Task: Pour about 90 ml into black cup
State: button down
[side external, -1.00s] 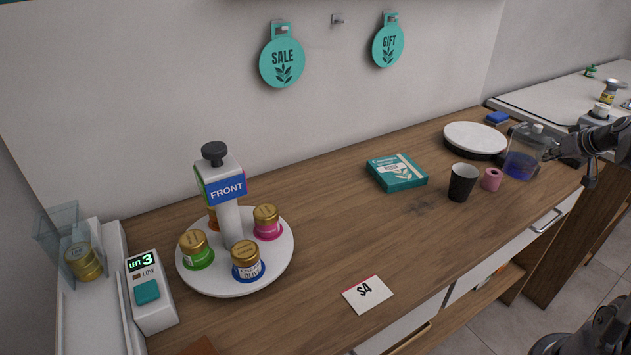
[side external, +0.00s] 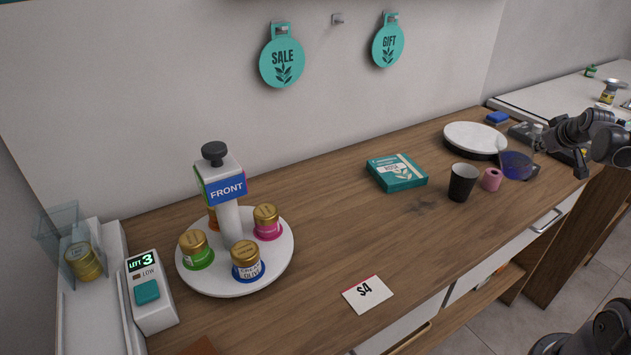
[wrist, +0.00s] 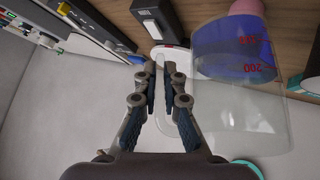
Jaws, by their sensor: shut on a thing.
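The black cup (side external: 462,183) stands upright on the wooden counter, left of a small pink cylinder (side external: 491,180). A clear beaker (side external: 515,166) with blue liquid is right of the pink cylinder in the side view. In the wrist view, the beaker (wrist: 240,110) shows red marks, including 200, and the liquid gathers at its upper end in the picture. My gripper (wrist: 160,75) is shut on the beaker's clear handle. The fingers are small and partly hidden in the side view.
A round white-topped disc (side external: 476,138) lies behind the beaker. A teal box (side external: 397,173) lies left of the black cup. A white turntable (side external: 277,267) with several jars stands at the left. Bare wood lies between the turntable and the cup.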

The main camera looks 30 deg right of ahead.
aim_at(530, 131)
jog(key=shift+w+a+r+n+h, duration=0.2)
jog(key=shift+a+r+h, duration=0.1)
jog(key=shift+r, duration=0.15)
jog(key=shift+w+a+r+n+h, duration=0.2)
jog(key=shift+a+r, duration=0.1)
jog(key=shift+r, duration=0.15)
jog(key=shift+w+a+r+n+g+h, duration=0.15)
jog(key=shift+w+a+n+g+h, duration=0.15)
jog(key=shift+a+h, duration=0.2)
jog(key=shift+w+a+r+n+g+h, duration=0.15)
jog(key=shift+w+a+n+g+h, duration=0.1)
jog(key=shift+a+h, duration=0.2)
jog(key=shift+w+a+r+n+h, duration=0.2)
jog(key=shift+a+n+h, duration=0.1)
jog(key=shift+h, duration=0.15)
jog(key=shift+a+r+n+g+h+b, duration=0.1)
jog(key=shift+a+n+g+h+b, duration=0.2)
jog(key=shift+h, duration=0.2)
jog(key=shift+w+r, duration=0.1)
jog(key=shift+r, duration=0.05)
jog(key=shift+w+a+r+n+h, duration=0.15)
jog(key=shift+a+r+n+h, duration=0.2)
jog(key=shift+r, duration=0.2)
jog(key=shift+w+a+r+n+h+b, duration=0.35)
jog(key=shift+a+r+n+h+b, duration=0.35)
jog(key=shift+b, duration=0.7)
jog(key=shift+d+r+m, duration=0.15)
jog(key=shift+m, duration=0.15)
